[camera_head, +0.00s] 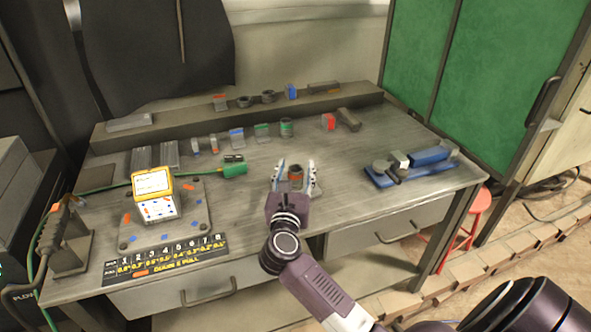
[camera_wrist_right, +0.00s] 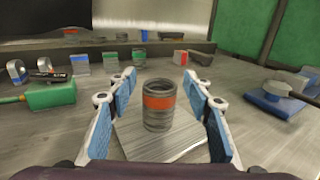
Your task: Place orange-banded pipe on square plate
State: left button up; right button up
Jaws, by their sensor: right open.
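The orange-banded pipe (camera_wrist_right: 159,104) is a short grey ribbed cylinder with an orange band. It stands upright on the square plate (camera_wrist_right: 135,141), a flat grey brushed slab, in the right wrist view. In the head view the pipe (camera_head: 296,174) shows between the fingers of my right gripper (camera_head: 296,178), and the plate is mostly hidden behind the gripper. My right gripper is open, with one blue-padded finger on each side of the pipe. In the wrist view a gap shows between the pipe and both pads. My left gripper is not in view.
Several small parts stand in a row behind, including a green-banded pipe (camera_head: 286,128) and a red-faced block (camera_head: 328,122). A blue vise-like tool (camera_head: 425,163) lies right.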

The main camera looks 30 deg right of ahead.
jog(key=shift+r, duration=0.25)
jog(key=b+v, duration=0.1)
jog(key=v, duration=0.9)
jog(key=shift+s+a+f+b, duration=0.2)
jog(key=shift+a+b, duration=0.1)
jog(key=shift+b, duration=0.1)
jog(key=shift+s+a+r, duration=0.1)
jog(key=shift+s+a, duration=0.3)
jog(key=shift+s, duration=0.15)
